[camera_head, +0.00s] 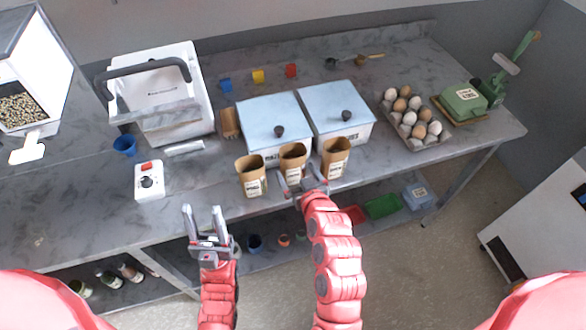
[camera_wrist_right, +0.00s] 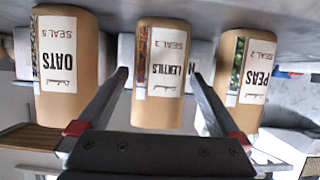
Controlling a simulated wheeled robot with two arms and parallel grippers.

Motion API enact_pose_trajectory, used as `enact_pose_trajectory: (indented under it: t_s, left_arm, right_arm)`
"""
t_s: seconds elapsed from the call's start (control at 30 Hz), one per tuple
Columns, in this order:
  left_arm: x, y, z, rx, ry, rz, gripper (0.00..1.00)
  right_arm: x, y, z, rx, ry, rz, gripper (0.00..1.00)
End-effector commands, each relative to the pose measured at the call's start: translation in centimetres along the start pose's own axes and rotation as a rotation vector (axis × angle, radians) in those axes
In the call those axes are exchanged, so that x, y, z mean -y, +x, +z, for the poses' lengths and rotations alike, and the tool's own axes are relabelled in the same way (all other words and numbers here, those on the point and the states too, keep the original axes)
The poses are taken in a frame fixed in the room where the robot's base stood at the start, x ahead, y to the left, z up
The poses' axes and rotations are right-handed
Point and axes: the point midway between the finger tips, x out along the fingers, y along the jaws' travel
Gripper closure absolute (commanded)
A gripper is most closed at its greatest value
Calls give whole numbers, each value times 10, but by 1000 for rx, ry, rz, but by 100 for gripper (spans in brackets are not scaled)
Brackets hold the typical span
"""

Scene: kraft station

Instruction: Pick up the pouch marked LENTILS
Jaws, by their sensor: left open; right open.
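The LENTILS pouch (camera_head: 292,160) is brown with a white label and stands upright in the middle of a row of three on the counter's front edge. Its label reads in the right wrist view (camera_wrist_right: 160,75), which is upside down. My right gripper (camera_head: 302,181) is open just in front of it. In the wrist view the fingers (camera_wrist_right: 158,73) show one on each side of the pouch, apart from it; how far they reach along it I cannot tell. My left gripper (camera_head: 207,222) is open and empty, lower left, in front of the counter edge.
The PEAS pouch (camera_wrist_right: 248,80) and OATS pouch (camera_wrist_right: 67,65) stand close on either side, near the fingers. Two blue-lidded bins (camera_head: 273,120) stand right behind the row. A white device (camera_head: 149,181) sits left on the counter, an egg tray (camera_head: 430,142) right.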

Motion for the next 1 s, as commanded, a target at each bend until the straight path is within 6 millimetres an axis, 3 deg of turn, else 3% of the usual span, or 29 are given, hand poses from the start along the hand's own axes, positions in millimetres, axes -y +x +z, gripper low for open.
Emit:
enact_pose_trajectory:
  t_s: [0.1, 0.3, 0.63, 1.0]
  left_arm:
    - [1, 14, -2, 0, 0, 0, 50]
    - [1, 20, -3, 0, 0, 0, 50]
    - [1, 20, -3, 0, 0, 0, 50]
    - [1, 20, -3, 0, 0, 0, 50]
  right_arm:
    - [-1, 13, -2, 2, 1, 1, 0]
    - [0, 33, 0, 0, 0, 0, 0]
    - [0, 38, 2, 0, 0, -1, 0]
    - [0, 38, 2, 0, 0, 0, 65]
